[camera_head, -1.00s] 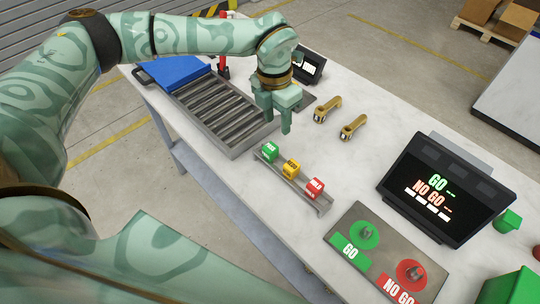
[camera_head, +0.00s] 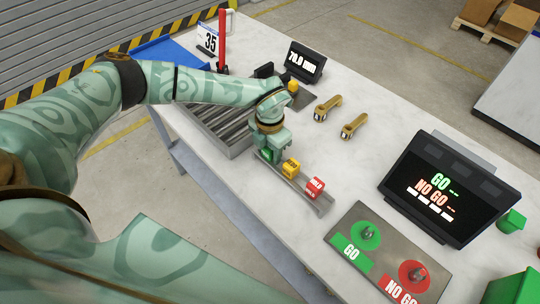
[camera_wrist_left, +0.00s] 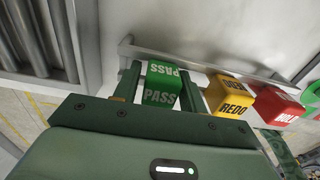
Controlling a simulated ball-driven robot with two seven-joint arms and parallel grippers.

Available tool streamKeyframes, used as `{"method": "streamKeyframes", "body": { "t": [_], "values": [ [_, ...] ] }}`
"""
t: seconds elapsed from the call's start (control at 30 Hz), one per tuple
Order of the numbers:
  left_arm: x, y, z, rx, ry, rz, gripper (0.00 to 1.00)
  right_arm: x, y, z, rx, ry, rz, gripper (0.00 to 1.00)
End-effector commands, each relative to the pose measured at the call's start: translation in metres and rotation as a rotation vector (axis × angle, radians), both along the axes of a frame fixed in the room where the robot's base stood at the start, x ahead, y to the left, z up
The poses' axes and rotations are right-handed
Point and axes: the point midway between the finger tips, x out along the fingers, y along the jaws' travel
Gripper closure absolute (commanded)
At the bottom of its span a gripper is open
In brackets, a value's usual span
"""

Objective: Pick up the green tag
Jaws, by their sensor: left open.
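The green PASS tag (camera_wrist_left: 163,82) stands at one end of a narrow metal rack (camera_head: 322,206). In the head view it is mostly hidden behind my left gripper (camera_head: 270,153). In the left wrist view my open left gripper (camera_wrist_left: 160,75) has one finger on each side of the green tag, and I cannot tell whether either finger touches it. The yellow REDO tag (camera_head: 291,168) stands beside it, close to one finger, and the red HOLD tag (camera_head: 315,188) is further along the rack. My right gripper is not in view.
A roller conveyor (camera_head: 216,124) lies left of the rack. Two brass-coloured parts (camera_head: 327,108) lie behind it. A GO / NO GO plate (camera_head: 375,250) and a dark screen (camera_head: 447,190) stand to the right. The white table between them is clear.

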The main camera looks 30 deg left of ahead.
Motion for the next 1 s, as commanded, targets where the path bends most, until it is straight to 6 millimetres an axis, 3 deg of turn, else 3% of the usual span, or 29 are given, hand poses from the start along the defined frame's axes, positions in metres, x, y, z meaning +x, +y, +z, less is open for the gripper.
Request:
{"method": "streamKeyframes", "body": {
  "t": [0.1, 0.27, 0.4, 0.77, 1.0],
  "values": [
    [0.000, 0.000, -0.013, 0.000, 0.001, 0.000, 0.58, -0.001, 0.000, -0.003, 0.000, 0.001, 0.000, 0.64],
    [0.000, 0.000, -0.012, 0.000, -0.001, 0.000, 0.58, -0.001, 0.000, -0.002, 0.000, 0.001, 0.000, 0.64],
    [0.000, 0.000, -0.012, 0.000, -0.001, 0.000, 0.92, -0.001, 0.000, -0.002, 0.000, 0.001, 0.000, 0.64],
    [0.001, 0.000, -0.009, -0.001, -0.002, 0.000, 0.92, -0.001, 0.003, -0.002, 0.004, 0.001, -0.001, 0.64],
    [0.002, 0.000, 0.019, -0.001, -0.006, -0.002, 0.92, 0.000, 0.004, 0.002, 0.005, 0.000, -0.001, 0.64]
  ]
}}
